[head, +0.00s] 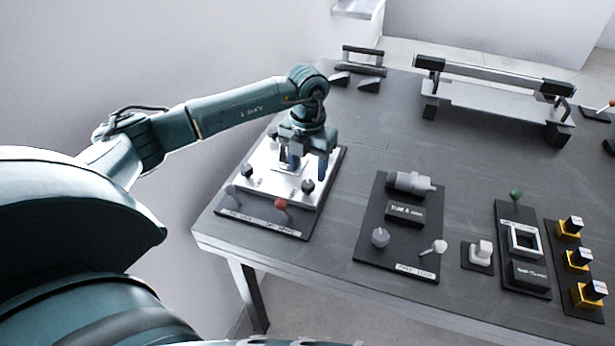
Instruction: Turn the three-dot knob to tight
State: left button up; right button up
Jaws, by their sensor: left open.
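A silvery plate (262,187) with dark knobs lies on a black base board (228,211) at the table's left end. A near-left knob (247,172) and a near-right knob (308,186) show at its corners. The dots are too small to read, so I cannot tell which is the three-dot knob. My left gripper (308,163) points down over the far right part of the plate, open, its fingers apart. It hides the far part of the plate and whatever is between the fingers; I cannot tell whether it touches a knob. My right gripper is not in view.
In front of the plate stand a grey lever (231,190) and a red-knobbed lever (281,204). To the right are a board with a grey cylinder (410,182), a white switch (481,252) and yellow-based buttons (579,259). A railed fixture (490,95) stands behind.

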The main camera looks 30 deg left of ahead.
aim_at(308, 184)
pick_arm(q)
notch_tip(308, 184, up, 9)
jog(key=shift+f, duration=0.1)
dwell(0.7)
